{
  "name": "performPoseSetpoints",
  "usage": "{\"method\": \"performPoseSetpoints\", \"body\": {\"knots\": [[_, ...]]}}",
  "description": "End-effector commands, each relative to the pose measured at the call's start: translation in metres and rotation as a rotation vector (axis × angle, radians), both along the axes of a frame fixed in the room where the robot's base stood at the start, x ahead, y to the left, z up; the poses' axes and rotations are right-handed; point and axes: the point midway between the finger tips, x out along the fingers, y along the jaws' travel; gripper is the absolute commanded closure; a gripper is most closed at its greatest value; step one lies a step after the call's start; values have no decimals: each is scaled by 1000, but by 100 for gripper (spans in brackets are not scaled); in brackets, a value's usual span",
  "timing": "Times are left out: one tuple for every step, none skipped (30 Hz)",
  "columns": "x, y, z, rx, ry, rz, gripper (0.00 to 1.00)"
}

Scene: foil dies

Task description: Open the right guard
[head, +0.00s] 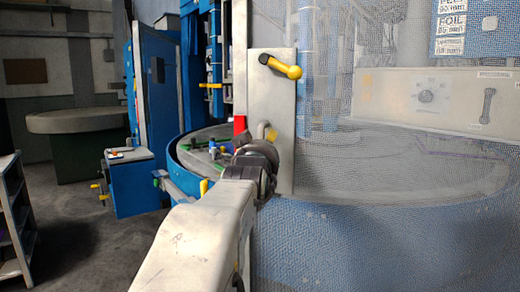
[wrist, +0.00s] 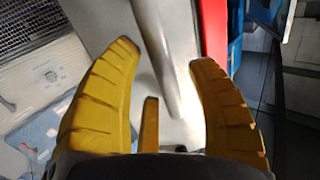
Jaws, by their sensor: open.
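The right guard (head: 400,215) is a see-through mesh panel filling the right of the head view. Its left edge carries a grey metal plate (head: 258,95) with a yellow-knobbed lever (head: 284,68) near the top. A grey bar handle (head: 263,128) stands out lower on the plate. My gripper (head: 266,139) is at this handle, its fingers mostly hidden behind my wrist in the head view. In the wrist view my gripper (wrist: 163,55) is open, with the handle bar (wrist: 160,65) between its yellow fingers. I cannot tell whether either finger touches the bar.
A red block (head: 240,124) sits at the plate's left edge. Behind it is a round blue-rimmed machine table (head: 176,158) with small coloured parts. A blue cabinet (head: 135,185) stands left.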

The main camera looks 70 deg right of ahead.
Motion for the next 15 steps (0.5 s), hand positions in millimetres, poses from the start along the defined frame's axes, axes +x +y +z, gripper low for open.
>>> {"method": "performPoseSetpoints", "body": {"knots": [[1, -2, 0, 0, 0, 0, 48], [1, -3, 0, -1, 0, 0, 48], [1, -4, 0, -1, 0, 0, 48], [1, -4, 0, -1, 0, 0, 48], [1, -5, 0, -1, 0, 0, 48], [1, -5, 0, -1, 0, 0, 48], [1, -5, 0, -1, 0, 0, 48], [1, -5, 0, -1, 0, 0, 48], [1, -5, 0, -1, 0, 0, 48], [1, -5, 0, -1, 0, 0, 48], [1, -5, 0, -1, 0, 0, 48], [1, -5, 0, -1, 0, 0, 48], [1, -5, 0, 0, 0, 0, 47], [1, -5, 0, 0, 0, 0, 49], [1, -5, 0, 0, 0, 0, 53]]}}
